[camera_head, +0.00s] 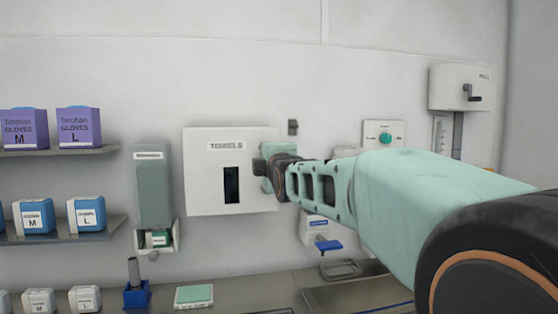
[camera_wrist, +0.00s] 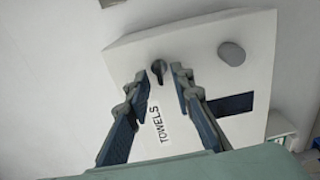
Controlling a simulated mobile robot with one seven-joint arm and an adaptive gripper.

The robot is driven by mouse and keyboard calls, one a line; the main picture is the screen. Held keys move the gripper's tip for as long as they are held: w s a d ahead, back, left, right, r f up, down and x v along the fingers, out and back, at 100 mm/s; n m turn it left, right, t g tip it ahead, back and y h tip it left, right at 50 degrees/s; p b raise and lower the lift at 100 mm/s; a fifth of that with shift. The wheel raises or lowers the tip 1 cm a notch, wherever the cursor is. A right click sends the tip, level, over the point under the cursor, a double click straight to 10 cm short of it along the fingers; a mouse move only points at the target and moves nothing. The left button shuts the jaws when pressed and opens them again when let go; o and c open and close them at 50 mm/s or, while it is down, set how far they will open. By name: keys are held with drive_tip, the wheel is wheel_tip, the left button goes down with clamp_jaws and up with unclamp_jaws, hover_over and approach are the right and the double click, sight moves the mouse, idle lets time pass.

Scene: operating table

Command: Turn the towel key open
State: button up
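The white towel dispenser (camera_head: 205,190) hangs on the wall, with a "TOWELS" label and a dark slot. It also fills the middle of the wrist view (camera_wrist: 205,55). The small dark key (camera_wrist: 158,70) sits on the dispenser's face near the label. My gripper (camera_wrist: 160,76) is open, with one finger on each side of the key in the wrist picture. I cannot tell whether either fingertip touches it. In the head view my gripper (camera_head: 262,168) is at the dispenser's right part and hides the key.
A grey oval knob (camera_wrist: 231,53) stands out on the dispenser's face. Left of the dispenser is a grey-green wall dispenser (camera_head: 154,190). Glove boxes (camera_head: 78,128) stand on a shelf further left. A panel with a green knob (camera_head: 385,138) is behind my arm.

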drive_tip(key=v, duration=1.1)
drive_tip(key=shift+s, duration=0.25)
drive_tip(key=shift+d, duration=0.1)
drive_tip(key=s+d+f+m+g+h, duration=0.2)
drive_tip(key=s+d+f+m+g, duration=0.2)
drive_tip(key=s+d+f+m, duration=0.45)
drive_tip(key=s+d+f+m+g+h, duration=0.1)
drive_tip(key=s+d+f+m+g, duration=0.4)
drive_tip(key=s+f, duration=0.65)
drive_tip(key=s+d+f+m+g+h, duration=0.2)
drive_tip(key=s+d+f+m+g, duration=0.15)
drive_tip(key=s+f+m, duration=0.65)
wheel_tip(320, 180, up, 17)
drive_tip(key=n+p, duration=0.2)
drive_tip(key=p, duration=1.6)
drive_tip(key=shift+w+r+t, duration=0.25)
drive_tip(key=shift+w+t, duration=0.1)
drive_tip(key=shift+o, duration=0.6)
drive_tip(key=shift+d, duration=0.15)
